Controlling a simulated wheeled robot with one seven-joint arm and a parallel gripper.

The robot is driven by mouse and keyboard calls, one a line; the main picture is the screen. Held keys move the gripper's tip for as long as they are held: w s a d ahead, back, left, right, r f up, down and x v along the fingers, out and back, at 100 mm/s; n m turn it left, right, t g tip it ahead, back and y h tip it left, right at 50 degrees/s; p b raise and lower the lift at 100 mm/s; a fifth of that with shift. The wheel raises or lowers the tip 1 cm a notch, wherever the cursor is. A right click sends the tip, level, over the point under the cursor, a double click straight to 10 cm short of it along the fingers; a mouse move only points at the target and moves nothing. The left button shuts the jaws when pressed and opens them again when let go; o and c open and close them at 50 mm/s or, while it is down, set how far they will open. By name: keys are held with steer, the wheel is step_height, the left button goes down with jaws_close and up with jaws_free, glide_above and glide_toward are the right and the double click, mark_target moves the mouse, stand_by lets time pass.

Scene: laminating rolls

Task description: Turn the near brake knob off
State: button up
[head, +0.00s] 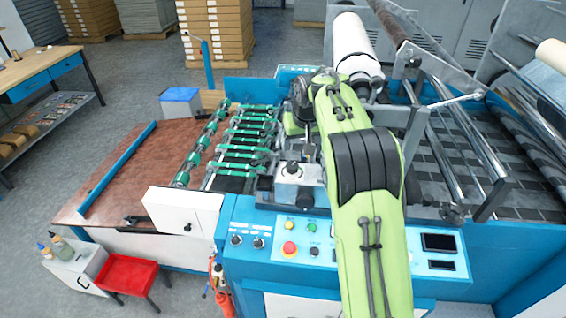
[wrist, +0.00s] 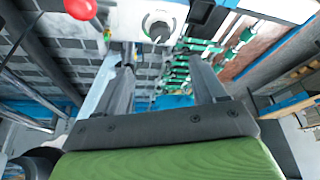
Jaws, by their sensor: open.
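My gripper (wrist: 160,62) shows in the wrist view with its two dark fingers apart and nothing between them. Beyond the fingertips, a round dark knob (wrist: 158,28) with a pale ring sits on a light grey plate. The knob lies roughly in line with the gap between the fingers, with no contact visible. I cannot tell for certain that it is the near brake knob. In the head view my green arm reaches over the machine and I cannot make out the fingers. The arm hides part of the control panel and the roll supports.
A red ball-shaped end (wrist: 80,8) lies left of the knob in the wrist view. In the head view, a white roll (head: 355,45) stands behind my arm and metal bars (head: 440,130) lie to its right. A red stop button (head: 289,249) is on the blue panel.

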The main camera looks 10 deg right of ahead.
mark_target(292, 165)
steer(key=p+x, duration=0.1)
steer(key=x, duration=1.2)
steer(key=shift+w+a+f+p, duration=0.1)
steer(key=shift+f+p, duration=0.15)
steer(key=shift+p, duration=0.15)
steer(key=shift+c, duration=0.5)
steer(key=c, duration=1)
steer(key=shift+o, duration=0.2)
steer(key=shift+n+y, duration=0.4)
steer(key=shift+n, duration=0.7)
steer(key=shift+n+g+y, duration=0.3)
steer(key=shift+n+y, duration=0.2)
steer(key=shift+n, duration=0.8)
